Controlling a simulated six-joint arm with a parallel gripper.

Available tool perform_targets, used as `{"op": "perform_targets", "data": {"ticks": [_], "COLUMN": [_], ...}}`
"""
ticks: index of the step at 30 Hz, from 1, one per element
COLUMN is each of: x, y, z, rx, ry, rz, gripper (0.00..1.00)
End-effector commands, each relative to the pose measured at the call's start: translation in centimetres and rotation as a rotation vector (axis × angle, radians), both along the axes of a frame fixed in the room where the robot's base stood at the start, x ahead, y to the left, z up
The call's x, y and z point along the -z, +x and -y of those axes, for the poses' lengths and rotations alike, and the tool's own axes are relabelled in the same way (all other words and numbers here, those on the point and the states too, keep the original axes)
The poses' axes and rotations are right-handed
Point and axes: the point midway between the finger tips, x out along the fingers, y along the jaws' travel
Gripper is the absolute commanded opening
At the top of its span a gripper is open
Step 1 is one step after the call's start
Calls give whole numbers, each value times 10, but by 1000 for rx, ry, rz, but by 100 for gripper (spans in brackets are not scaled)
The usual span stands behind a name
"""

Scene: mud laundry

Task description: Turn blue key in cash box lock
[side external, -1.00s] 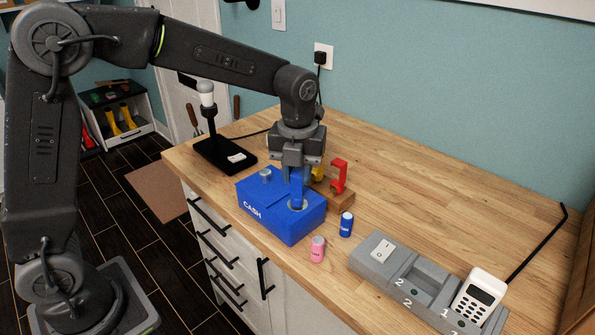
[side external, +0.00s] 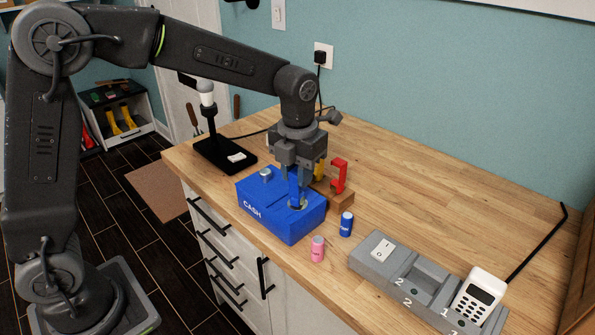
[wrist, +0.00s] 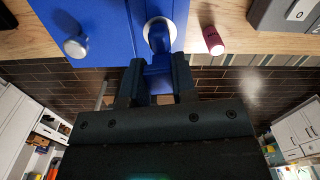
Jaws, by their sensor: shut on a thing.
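The blue cash box (side external: 270,222), marked CASH, stands near the front edge of the counter. It has a silver knob on its lid and a round silver lock plate. My gripper (side external: 299,180) is above the lock and shut on the blue key (side external: 297,196), which stands upright at the lock. In the wrist view the key (wrist: 158,62) is between my two fingers (wrist: 157,85), its lower end at the lock plate (wrist: 160,24) of the box (wrist: 110,20). How deep the key sits is hidden.
A pink can (side external: 318,250) and a blue can (side external: 346,224) stand right of the box. A wooden block with a red key (side external: 339,175) and a yellow one is behind. A black lamp stand (side external: 222,155) is at left, a grey dock (side external: 408,272) at right.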

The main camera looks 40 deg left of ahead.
Motion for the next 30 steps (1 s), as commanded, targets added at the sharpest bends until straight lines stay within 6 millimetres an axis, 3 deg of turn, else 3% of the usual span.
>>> {"op": "perform_targets", "data": {"ticks": [2, 3, 12, 17, 23, 30], "x": [5, 5, 3, 2, 1, 1], "y": [-2, -2, -1, -1, -1, -1], "z": [0, 0, 0, 0, 0, 0], "rx": [0, 0, -2, -3, -3, -4], "ry": [4, 4, 2, 1, 0, 0], "rz": [-14, -14, -6, -5, -3, -3], "gripper": [1, 27, 55, 54, 35, 34]}}
